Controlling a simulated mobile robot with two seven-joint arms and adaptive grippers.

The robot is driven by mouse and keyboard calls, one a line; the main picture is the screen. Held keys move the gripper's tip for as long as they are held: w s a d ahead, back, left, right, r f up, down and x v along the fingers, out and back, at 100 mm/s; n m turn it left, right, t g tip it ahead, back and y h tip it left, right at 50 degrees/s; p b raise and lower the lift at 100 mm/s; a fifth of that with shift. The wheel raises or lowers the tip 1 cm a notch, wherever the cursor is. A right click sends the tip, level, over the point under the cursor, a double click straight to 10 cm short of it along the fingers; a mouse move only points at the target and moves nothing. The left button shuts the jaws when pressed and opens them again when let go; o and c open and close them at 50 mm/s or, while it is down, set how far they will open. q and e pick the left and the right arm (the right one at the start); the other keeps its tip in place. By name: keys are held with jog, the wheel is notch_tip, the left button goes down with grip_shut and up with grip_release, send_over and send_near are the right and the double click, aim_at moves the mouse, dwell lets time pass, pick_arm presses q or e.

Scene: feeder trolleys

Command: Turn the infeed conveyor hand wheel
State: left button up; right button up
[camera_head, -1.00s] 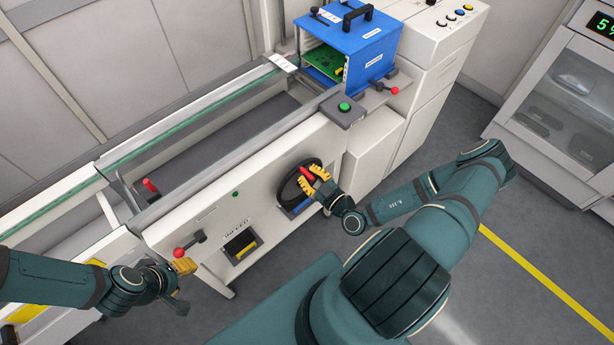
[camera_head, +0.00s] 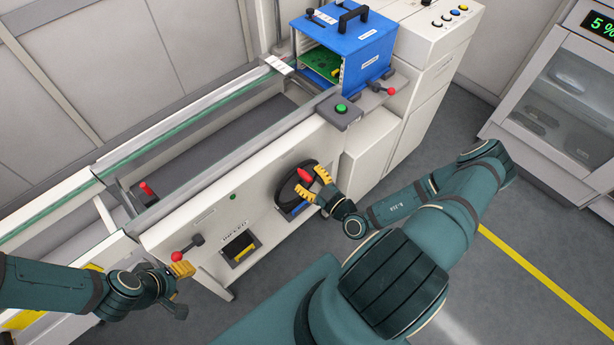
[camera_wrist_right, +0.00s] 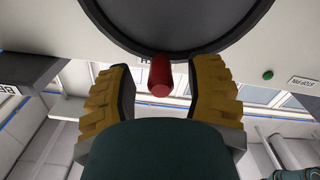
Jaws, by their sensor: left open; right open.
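The hand wheel (camera_head: 284,195) is a dark round wheel on the white front panel of the infeed conveyor (camera_head: 205,225), with a red handle (camera_head: 305,175). My right gripper (camera_head: 311,180) is at the wheel, its yellow fingers open on either side of the red handle. In the right wrist view the red handle (camera_wrist_right: 160,76) stands between the spread fingers (camera_wrist_right: 160,88), with a visible gap on each side. The wheel's rim (camera_wrist_right: 180,52) is above it. My left gripper (camera_head: 184,269) is open at the lower left, near the panel; nothing is seen held in it.
A red-knobbed lever (camera_head: 188,249) is close to my left gripper. A blue box (camera_head: 340,45) with a green board stands at the conveyor's far end, by a green button (camera_head: 341,108). A glass-fronted cabinet (camera_head: 560,110) is at the right. The floor between is clear.

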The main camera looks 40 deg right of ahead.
jog(key=s, duration=1.1)
jog(key=shift+d, duration=0.45)
jog(key=shift+a, duration=0.1)
